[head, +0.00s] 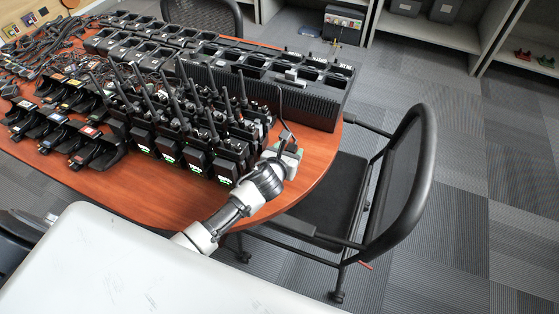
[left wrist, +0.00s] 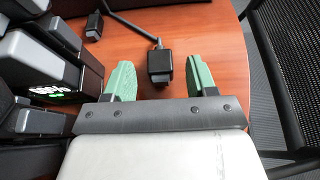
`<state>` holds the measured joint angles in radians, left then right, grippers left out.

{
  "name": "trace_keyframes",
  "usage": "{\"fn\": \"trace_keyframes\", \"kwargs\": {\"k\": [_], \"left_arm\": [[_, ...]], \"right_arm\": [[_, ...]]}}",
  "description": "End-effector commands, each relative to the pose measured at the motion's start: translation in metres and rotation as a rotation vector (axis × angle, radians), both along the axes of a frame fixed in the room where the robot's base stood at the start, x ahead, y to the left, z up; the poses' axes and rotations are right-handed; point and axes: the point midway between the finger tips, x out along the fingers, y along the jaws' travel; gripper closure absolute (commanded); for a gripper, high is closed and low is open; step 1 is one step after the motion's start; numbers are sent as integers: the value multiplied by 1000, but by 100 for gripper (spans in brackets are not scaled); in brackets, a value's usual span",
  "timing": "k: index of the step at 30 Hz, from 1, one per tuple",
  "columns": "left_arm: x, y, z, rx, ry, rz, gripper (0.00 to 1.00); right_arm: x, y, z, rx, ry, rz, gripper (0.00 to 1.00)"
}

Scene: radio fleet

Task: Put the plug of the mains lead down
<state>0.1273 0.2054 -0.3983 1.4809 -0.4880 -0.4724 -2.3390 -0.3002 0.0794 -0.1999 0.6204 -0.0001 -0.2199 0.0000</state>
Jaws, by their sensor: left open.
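The plug (left wrist: 160,66) of the mains lead is a small black block at the end of a black lead. In the left wrist view it appears to rest on the wooden table (left wrist: 222,50), between my green fingertips with a gap on each side. My left gripper (left wrist: 161,80) is open around it and touches neither side. In the head view my left gripper (head: 287,150) is low over the table's right end, beside the radios, and mostly hides the plug. The lead (head: 282,108) runs up from there toward the long black charger (head: 315,103). My right gripper is not in view.
Several upright black radios (head: 195,155) stand close to the left of my left gripper. A small black block (left wrist: 94,26) lies farther back on the table. An office chair (head: 400,180) stands against the table's right end. Bare wood (head: 140,190) shows along the front edge.

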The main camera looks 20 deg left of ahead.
Motion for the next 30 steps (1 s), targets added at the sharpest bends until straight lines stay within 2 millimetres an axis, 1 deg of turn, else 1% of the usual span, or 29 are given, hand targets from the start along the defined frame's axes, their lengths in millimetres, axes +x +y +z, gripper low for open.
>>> {"fn": "trace_keyframes", "kwargs": {"k": [1, 6, 12, 15, 18, 30], "left_arm": [[-12, 1, 5, 3, 0, -2, 43], [-45, 2, 18, 2, 1, -2, 43], [-73, 3, 30, 2, 0, -1, 43], [-80, 3, 33, 1, 1, 0, 43], [-82, 3, 35, 0, -1, 0, 43], [-82, 3, 35, 0, 0, 0, 43]], "right_arm": [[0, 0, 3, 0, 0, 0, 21], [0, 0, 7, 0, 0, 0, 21], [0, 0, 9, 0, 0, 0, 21], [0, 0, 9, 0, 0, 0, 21], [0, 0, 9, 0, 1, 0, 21], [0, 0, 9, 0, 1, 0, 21]]}}
